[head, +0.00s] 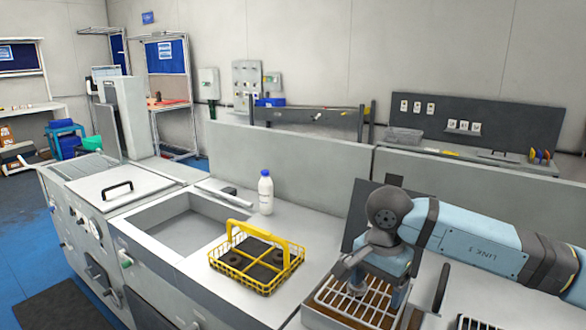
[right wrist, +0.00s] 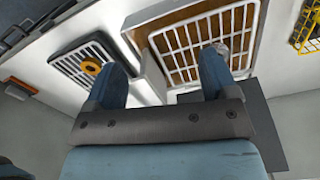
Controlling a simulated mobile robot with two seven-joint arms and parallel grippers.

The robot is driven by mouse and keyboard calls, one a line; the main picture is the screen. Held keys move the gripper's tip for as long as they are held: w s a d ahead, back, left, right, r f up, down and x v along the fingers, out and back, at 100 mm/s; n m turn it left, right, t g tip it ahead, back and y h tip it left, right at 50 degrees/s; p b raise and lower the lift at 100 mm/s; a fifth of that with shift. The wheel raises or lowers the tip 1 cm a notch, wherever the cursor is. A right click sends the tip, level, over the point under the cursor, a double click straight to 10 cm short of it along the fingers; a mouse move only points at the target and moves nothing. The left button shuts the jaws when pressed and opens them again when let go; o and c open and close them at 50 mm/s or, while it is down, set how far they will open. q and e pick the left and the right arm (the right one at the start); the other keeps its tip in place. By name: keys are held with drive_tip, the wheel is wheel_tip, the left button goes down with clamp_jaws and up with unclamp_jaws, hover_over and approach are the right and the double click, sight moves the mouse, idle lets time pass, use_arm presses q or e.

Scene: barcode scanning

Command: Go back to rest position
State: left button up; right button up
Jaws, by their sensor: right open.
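My right gripper (head: 378,288) points down over a tray with a light wire rack (head: 335,297) at the front right of the counter. In the right wrist view its two fingers (right wrist: 163,82) are apart, with nothing held between them. The brown-based tray with the white rack (right wrist: 172,42) lies beyond the fingers. A small grey metallic thing (right wrist: 222,49) shows by the right fingertip; I cannot tell whether they touch. An orange ring (right wrist: 91,67) shows beside the left fingertip, over a second white rack (right wrist: 70,66). My left gripper is not in view.
A yellow wire basket (head: 245,280) with dark contents stands left of the gripper, by a sink (head: 180,218). A white bottle (head: 265,195) with a blue cap stands behind it. A dark upright panel (head: 357,215) is close behind my right arm.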

drive_tip(key=s+a+f+m+g+y, duration=0.1)
drive_tip(key=s+a+m+g+y, duration=0.1)
drive_tip(key=s+a+m+y, duration=0.65)
drive_tip(key=s+a+f+m+g+y, duration=0.1)
drive_tip(key=s+a+m+y, duration=0.5)
drive_tip(key=a+y, duration=0.45)
drive_tip(key=w+d+f+m+t+h, duration=0.25)
drive_tip(key=d+f+m+t, duration=0.25)
drive_tip(key=m+t, duration=0.75)
drive_tip(key=w+d+f+m+t+h, duration=0.1)
drive_tip(key=d+f+m+t+h, duration=0.45)
drive_tip(key=m, duration=1.15)
drive_tip(key=s+d+f+m+g+h, duration=0.2)
drive_tip(key=s+d+f+m+h, duration=0.2)
drive_tip(key=s+d+f+m, duration=0.45)
drive_tip(key=s+d+f+m+g+h, duration=0.25)
drive_tip(key=s+f+m+h, duration=0.35)
drive_tip(key=f, duration=0.6)
use_arm(q)
wheel_tip(320, 180, up, 11)
drive_tip(key=s+p, duration=0.1)
drive_tip(key=p, duration=1.1)
drive_tip(key=shift+a, duration=0.4)
use_arm(e)
wheel_tip(320, 180, up, 10)
drive_tip(key=d+m+y, duration=0.1)
drive_tip(key=y, duration=0.1)
drive_tip(key=shift+s+d+r, duration=0.15)
drive_tip(key=shift+s+r, duration=0.1)
